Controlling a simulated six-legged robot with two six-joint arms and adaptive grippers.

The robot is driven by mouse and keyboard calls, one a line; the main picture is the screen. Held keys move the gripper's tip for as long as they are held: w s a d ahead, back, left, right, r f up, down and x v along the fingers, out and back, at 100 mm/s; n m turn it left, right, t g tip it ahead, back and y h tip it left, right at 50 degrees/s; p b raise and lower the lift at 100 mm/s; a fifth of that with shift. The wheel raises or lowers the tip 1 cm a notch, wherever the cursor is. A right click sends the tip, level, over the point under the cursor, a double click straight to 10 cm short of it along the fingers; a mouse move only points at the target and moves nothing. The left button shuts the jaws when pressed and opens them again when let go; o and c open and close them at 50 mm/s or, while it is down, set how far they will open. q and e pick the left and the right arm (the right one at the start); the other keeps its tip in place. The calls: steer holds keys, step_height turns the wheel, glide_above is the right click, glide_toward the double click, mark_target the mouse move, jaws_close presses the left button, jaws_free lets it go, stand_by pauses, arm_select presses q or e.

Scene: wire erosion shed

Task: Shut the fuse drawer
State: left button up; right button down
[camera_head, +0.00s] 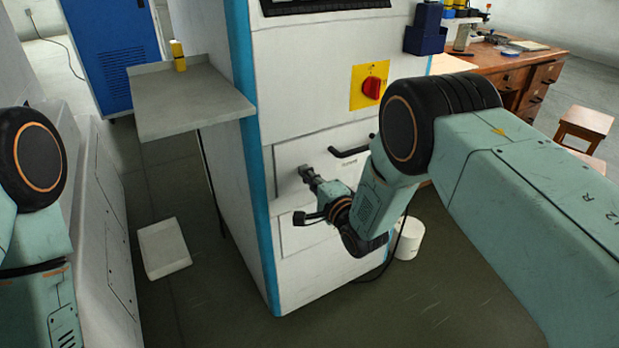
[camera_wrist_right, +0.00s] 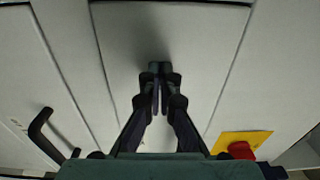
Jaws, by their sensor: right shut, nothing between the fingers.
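The drawer front (camera_head: 290,153) is a pale panel in the white cabinet, with a black bar handle (camera_head: 350,152) at its right and a small unreadable label below. It looks nearly flush with the cabinet; I cannot tell if a small gap remains. My right gripper (camera_head: 305,173) is shut and empty, its tips at the left-middle of this front, touching it or very close. In the right wrist view the shut fingers (camera_wrist_right: 157,75) point at the plain panel (camera_wrist_right: 190,35). My left arm shows at the left edge of the head view; its gripper is out of view.
A red rotary switch (camera_head: 372,87) on a yellow plate sits above the drawer. A lower panel (camera_head: 305,238) is below. A grey shelf (camera_head: 190,105) holding a yellow item (camera_head: 178,56) juts out left. A white bin (camera_head: 409,238) and tray (camera_head: 163,248) stand on the floor.

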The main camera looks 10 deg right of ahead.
steer(key=shift+w+a+r, duration=0.1)
steer(key=shift+w+a, duration=0.05)
steer(key=shift+w, duration=0.15)
steer(key=shift+w+r, duration=0.1)
steer(key=shift+r, duration=0.05)
stand_by(0.3)
